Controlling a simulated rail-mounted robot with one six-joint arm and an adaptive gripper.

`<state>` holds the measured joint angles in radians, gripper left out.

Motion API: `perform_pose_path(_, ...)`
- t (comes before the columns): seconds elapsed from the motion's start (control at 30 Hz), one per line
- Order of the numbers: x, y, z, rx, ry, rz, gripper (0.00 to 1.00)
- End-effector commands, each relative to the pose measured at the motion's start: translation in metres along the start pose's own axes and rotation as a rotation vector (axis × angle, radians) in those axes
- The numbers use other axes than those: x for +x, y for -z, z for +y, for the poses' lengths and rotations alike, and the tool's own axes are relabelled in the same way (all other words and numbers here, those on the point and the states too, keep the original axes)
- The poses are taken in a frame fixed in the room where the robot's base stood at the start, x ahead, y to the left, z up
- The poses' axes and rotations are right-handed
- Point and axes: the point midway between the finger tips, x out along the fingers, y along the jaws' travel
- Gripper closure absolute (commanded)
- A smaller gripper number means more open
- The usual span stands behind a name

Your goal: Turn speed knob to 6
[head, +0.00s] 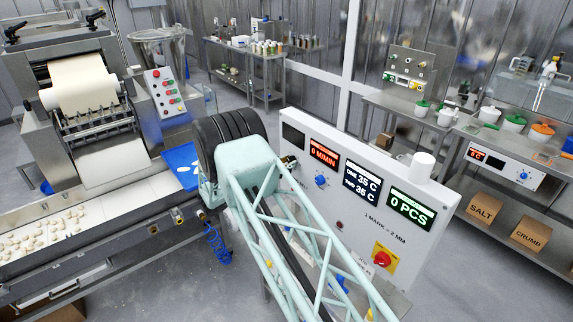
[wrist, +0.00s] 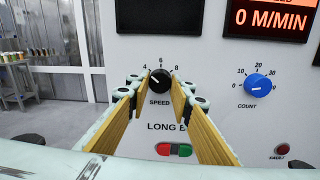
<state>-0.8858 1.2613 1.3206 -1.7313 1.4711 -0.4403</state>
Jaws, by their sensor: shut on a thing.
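The black speed knob (wrist: 160,79) sits on the white control panel (wrist: 220,120), with the marks 4, 6 and 8 around its top and SPEED below. Its pale pointer seems to lean up and left, towards 4; the small size makes the exact reading uncertain. My gripper (wrist: 159,84) has its two wood-coloured fingers on either side of the knob, shut on it. In the head view my arm reaches to the control panel (head: 341,212), and the speed knob is hidden there. The speed display (wrist: 268,19) reads 0 M/MIN.
On the panel, a blue count knob (wrist: 259,86) is to the right, a green-and-red switch (wrist: 174,150) is below, and a fault lamp (wrist: 282,150) is lower right. In the head view, a red-and-yellow switch (head: 382,257) is on the panel and a pasta machine (head: 85,95) stands left.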

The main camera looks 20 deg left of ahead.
Motion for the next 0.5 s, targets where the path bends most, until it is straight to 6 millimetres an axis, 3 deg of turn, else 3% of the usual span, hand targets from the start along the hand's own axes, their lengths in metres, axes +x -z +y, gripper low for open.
perform_pose_path(0.5,0.0,0.0023,-0.0004,0.082,0.0,-0.004,0.9)
